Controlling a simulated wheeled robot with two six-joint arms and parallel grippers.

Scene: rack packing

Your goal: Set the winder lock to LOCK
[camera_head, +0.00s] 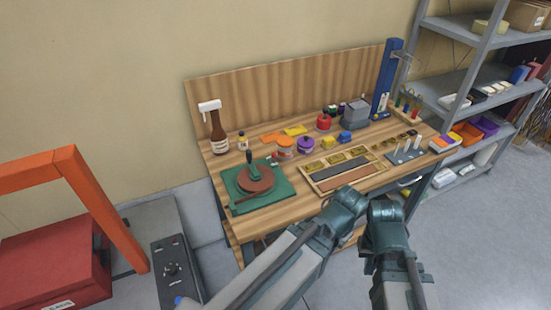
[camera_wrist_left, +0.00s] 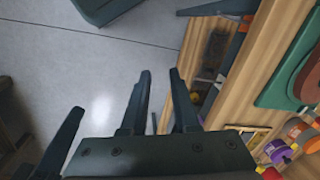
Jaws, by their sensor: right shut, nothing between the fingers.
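On the workbench, a green base (camera_head: 243,199) carries a round brown disc (camera_head: 258,180) with a dark upright handle (camera_head: 251,160), which looks like the winder. A small red and white part (camera_head: 272,160) sits at its far right edge. I cannot make out a lock marking or its setting. The green base also shows at the right of the left wrist view (camera_wrist_left: 288,75). My left gripper (camera_wrist_left: 160,72) is open and empty, its fingers apart over the floor beside the bench. My right gripper (camera_head: 385,205) is shut and empty near the bench's front edge; its fingertips are hard to see.
A grey control box (camera_head: 172,270) with a knob stands at lower left, beside a red case (camera_head: 50,265) and an orange frame. A wooden tray (camera_head: 345,178), spools and a brown spray bottle (camera_head: 217,133) crowd the bench. Shelves (camera_head: 455,80) stand at right.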

